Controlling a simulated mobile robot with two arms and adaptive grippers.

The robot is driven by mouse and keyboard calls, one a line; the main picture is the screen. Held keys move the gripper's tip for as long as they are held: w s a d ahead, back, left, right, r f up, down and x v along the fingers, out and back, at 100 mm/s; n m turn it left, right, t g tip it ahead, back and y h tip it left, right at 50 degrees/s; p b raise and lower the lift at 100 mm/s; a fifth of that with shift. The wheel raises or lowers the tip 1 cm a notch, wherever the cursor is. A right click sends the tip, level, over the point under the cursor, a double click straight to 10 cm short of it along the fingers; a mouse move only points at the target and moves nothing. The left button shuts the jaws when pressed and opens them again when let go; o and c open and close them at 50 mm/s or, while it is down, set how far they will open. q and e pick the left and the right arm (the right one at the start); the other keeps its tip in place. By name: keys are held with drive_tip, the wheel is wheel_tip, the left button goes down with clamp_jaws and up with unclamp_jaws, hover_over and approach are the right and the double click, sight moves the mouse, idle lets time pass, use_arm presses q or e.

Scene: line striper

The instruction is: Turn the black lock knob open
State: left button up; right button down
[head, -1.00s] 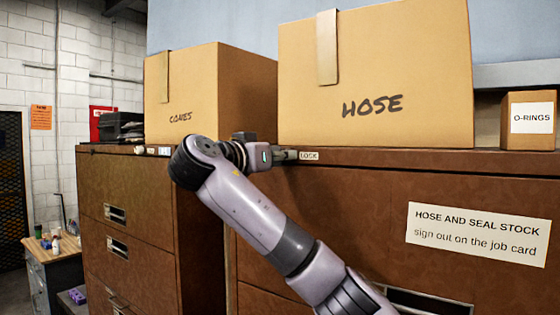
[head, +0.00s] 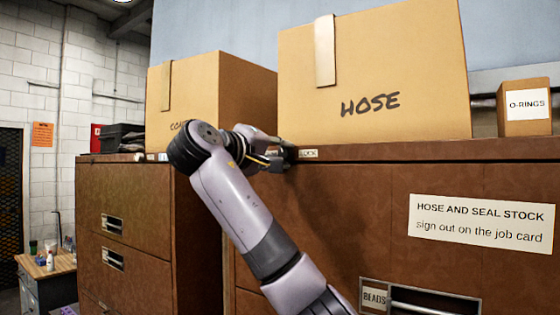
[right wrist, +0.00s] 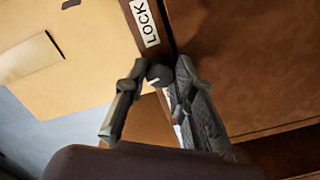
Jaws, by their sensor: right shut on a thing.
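The black lock knob (right wrist: 159,74) shows in the right wrist view as a small dark round knob with a pale mark, beside the white LOCK label (right wrist: 145,22). My right gripper (right wrist: 160,68) has one finger on each side of the knob and is shut on it. In the head view my right gripper (head: 285,155) is at the top edge of the brown cabinet (head: 330,210), just left of the LOCK label (head: 308,154). The knob is hidden there by the gripper. My left gripper is not in view.
A HOSE box (head: 400,65) and a second cardboard box (head: 190,105) stand on the cabinets close behind my gripper. A small O-RINGS box (head: 510,122) is at the right. A drawer handle (head: 430,308) sits low on the cabinet front.

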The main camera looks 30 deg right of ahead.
drive_tip(key=n+b, duration=0.1)
drive_tip(key=n, duration=0.5)
drive_tip(key=shift+b, duration=0.35)
drive_tip(key=shift+n, duration=0.3)
drive_tip(key=c, duration=1.3)
unclamp_jaws()
drive_tip(key=shift+c, duration=0.2)
drive_tip(key=shift+a, duration=0.1)
drive_tip(key=v, duration=1.2)
drive_tip(key=shift+f, duration=0.1)
